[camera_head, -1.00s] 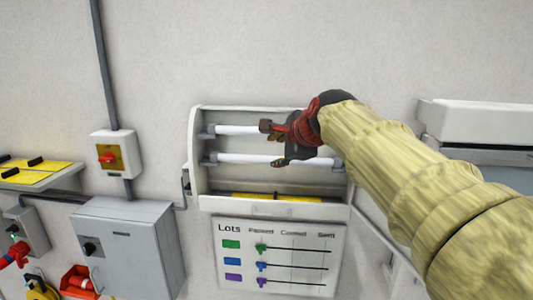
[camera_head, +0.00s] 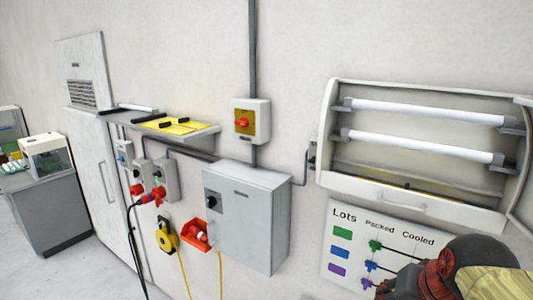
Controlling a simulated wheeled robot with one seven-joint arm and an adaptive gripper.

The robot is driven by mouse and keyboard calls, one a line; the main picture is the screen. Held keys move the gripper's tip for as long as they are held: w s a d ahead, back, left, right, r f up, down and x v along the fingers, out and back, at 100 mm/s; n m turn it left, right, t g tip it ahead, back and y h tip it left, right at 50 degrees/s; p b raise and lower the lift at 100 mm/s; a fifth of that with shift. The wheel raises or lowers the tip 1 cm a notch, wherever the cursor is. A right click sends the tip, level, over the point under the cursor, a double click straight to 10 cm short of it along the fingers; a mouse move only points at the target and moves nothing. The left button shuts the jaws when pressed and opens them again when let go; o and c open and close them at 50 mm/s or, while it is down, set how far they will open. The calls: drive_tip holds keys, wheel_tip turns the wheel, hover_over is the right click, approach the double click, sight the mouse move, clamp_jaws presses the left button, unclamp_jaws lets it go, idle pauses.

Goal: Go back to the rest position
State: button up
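My gripper (camera_head: 400,284) is at the bottom right of the head view, in front of the lots board (camera_head: 350,245). Its dark red and black wrist and part of the yellowish sleeved arm show. The fingers are dark and partly cut off by the frame's bottom edge, so I cannot tell whether they are open or shut. The open white lamp fixture (camera_head: 328,125) on the wall holds two white tubes, an upper one (camera_head: 425,111) and a lower one (camera_head: 420,145). Both tubes sit between their end holders, and my gripper is below and apart from them.
A grey electrical box (camera_head: 260,215) and a red-knobbed switch (camera_head: 242,124) are on the wall. A shelf (camera_head: 205,135) carries yellow-and-black items and a loose tube (camera_head: 138,108). Cables hang below. A tall grey cabinet (camera_head: 95,180) and a counter (camera_head: 45,210) stand left.

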drive_tip(key=s+a+f+n+b, duration=0.1)
drive_tip(key=s+a+f+b, duration=0.1)
drive_tip(key=f+b, duration=0.3)
drive_tip(key=s+a+f+n+b, duration=0.2)
drive_tip(key=s+f+b, duration=0.3)
drive_tip(key=f, duration=0.5)
drive_tip(key=s+a+f+n+b, duration=0.2)
drive_tip(key=f+b, duration=0.3)
drive_tip(key=f, duration=0.3)
drive_tip(key=shift+s+a+f+y, duration=0.25)
drive_tip(key=shift+s+a+y, duration=0.05)
drive_tip(key=shift+s+a, duration=0.45)
drive_tip(key=shift+s, duration=0.1)
